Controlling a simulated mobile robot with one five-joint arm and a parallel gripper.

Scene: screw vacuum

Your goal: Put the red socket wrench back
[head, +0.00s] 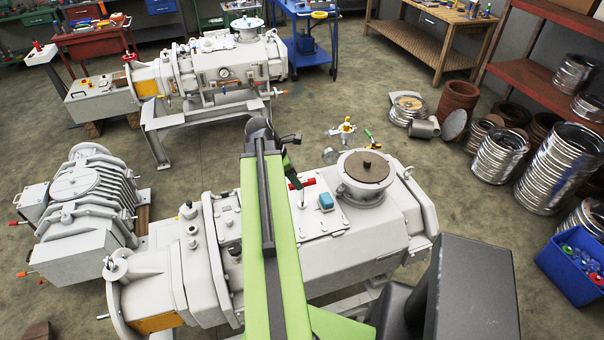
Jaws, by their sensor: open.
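What looks like the red socket wrench (308,182) is on top of the near grey pump (385,235). Its red bar is crosswise and a thin, pale shaft runs down from it towards a flat plate. My gripper (295,180) hangs from the end of my green arm, right at the left part of the red bar. It is open. My arm hides part of the gripper, and I cannot tell whether the fingers touch the bar or are around it.
Another pump (215,65) is behind, a ribbed unit (85,195) at left. Metal ducts (505,150) and a blue bin (572,262) are at right.

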